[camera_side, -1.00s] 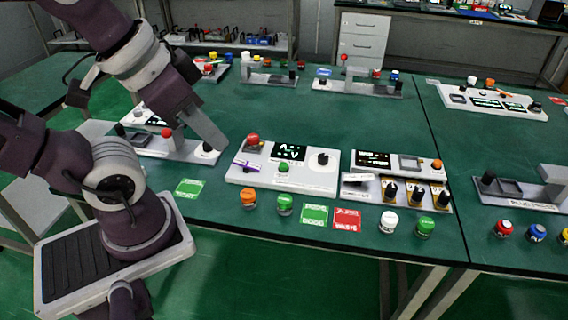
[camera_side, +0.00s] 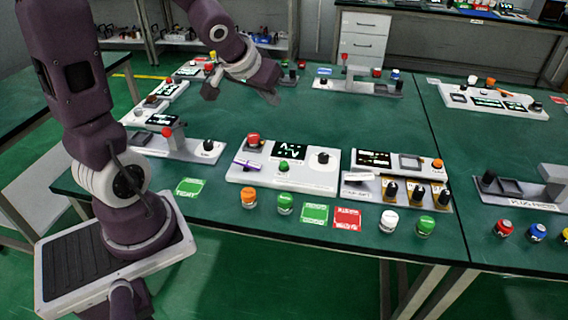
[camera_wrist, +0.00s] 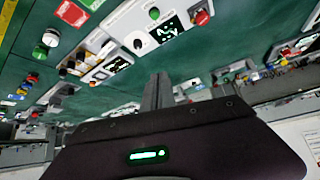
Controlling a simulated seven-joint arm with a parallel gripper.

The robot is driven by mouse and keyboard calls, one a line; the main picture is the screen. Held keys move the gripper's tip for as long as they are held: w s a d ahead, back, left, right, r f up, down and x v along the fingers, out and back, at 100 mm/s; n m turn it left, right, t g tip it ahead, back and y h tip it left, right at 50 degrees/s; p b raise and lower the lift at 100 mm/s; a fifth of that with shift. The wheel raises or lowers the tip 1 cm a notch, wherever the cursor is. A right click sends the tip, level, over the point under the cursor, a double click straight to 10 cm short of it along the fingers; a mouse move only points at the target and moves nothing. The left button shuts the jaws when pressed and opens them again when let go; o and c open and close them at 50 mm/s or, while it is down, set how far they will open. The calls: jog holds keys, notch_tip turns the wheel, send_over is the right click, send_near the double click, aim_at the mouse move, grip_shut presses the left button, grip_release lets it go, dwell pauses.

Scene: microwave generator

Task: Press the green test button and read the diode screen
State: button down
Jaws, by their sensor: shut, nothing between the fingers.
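A green button (camera_side: 284,166) sits on the white middle panel (camera_side: 306,181), just below a dark screen (camera_side: 290,151) with light traces. In the wrist view, the green button (camera_wrist: 154,13) and the screen (camera_wrist: 170,32) show near the top, with a white-rimmed knob beside them. A second lit screen (camera_side: 373,159) is on the panel to the right. I cannot tell which screen is the diode screen. My gripper (camera_side: 272,98) is shut and empty, raised behind the middle panel and apart from the button. Its fingers (camera_wrist: 158,85) also show in the wrist view.
A red button (camera_side: 253,139) and a purple switch (camera_side: 247,165) share the middle panel. Loose caps, including orange (camera_side: 248,197) and white (camera_side: 388,221), line the front edge. A panel with a red-knobbed lever (camera_side: 167,132) stands left. Bare green table lies behind the middle panel.

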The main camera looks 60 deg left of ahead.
jog(key=w+a+f+n+h, duration=0.1)
jog(key=w+a+f, duration=0.3)
jog(key=f, duration=0.3)
jog(key=n+t+h, duration=0.2)
jog(key=n+h, duration=0.1)
send_over(281, 164)
notch_tip(281, 164, down, 5)
jog(key=shift+f, duration=0.2)
jog(key=shift+f, duration=4.4)
jog(key=shift+s+f, duration=0.1)
jog(key=shift+f, duration=0.3)
